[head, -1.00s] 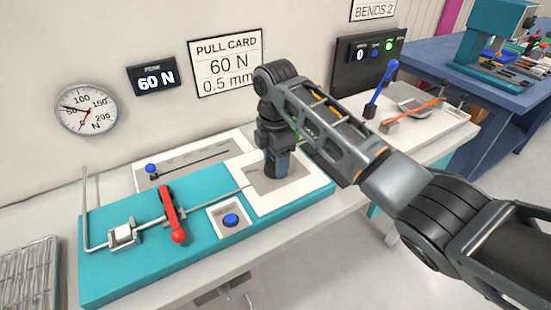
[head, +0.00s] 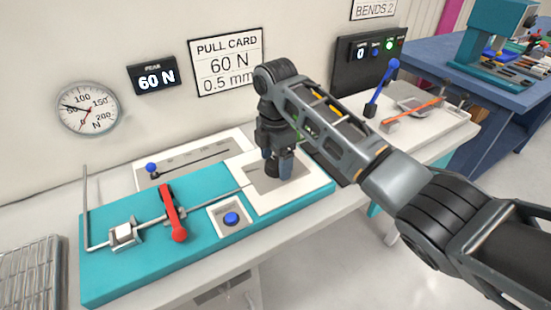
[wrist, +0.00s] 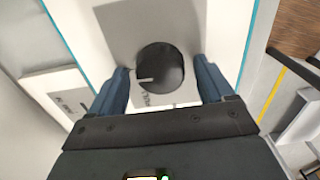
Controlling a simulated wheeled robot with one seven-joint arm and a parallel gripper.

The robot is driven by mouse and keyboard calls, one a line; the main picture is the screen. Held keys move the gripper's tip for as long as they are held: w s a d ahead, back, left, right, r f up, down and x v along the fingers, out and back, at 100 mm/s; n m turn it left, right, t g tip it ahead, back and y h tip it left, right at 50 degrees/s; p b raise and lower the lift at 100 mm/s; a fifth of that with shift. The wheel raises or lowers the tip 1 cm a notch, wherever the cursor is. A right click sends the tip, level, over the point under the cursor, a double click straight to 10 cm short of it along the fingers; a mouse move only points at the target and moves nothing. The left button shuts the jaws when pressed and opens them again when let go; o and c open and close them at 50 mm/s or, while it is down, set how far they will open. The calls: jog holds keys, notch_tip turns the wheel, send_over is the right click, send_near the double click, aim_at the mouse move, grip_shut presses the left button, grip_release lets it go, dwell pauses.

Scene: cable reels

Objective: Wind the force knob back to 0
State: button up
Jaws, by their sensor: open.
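The force knob (wrist: 165,72) is a dark round disc with a white pointer line. In the wrist view the line points left. The knob sits on a grey patch of a white plate (head: 310,183). My gripper (head: 278,170) points down over this plate in the head view and hides the knob there. In the wrist view my gripper's two blue fingers (wrist: 162,80) stand open on either side of the knob, with visible gaps. A peak display (head: 156,78) on the wall reads 60 N. The pull card (head: 226,62) reads 60 N, 0.5 mm.
The teal base (head: 125,275) carries a red lever (head: 173,213), a metal clamp (head: 121,235) and a blue button (head: 231,219). A slider scale with a blue knob (head: 151,167) lies behind. A round gauge (head: 86,108) hangs on the wall. A blue-handled lever (head: 382,85) stands right.

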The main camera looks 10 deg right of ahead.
aim_at(275, 162)
jog(key=shift+r, duration=0.1)
notch_tip(275, 162, up, 8)
jog(key=shift+f+b, duration=0.2)
jog(key=shift+b, duration=0.35)
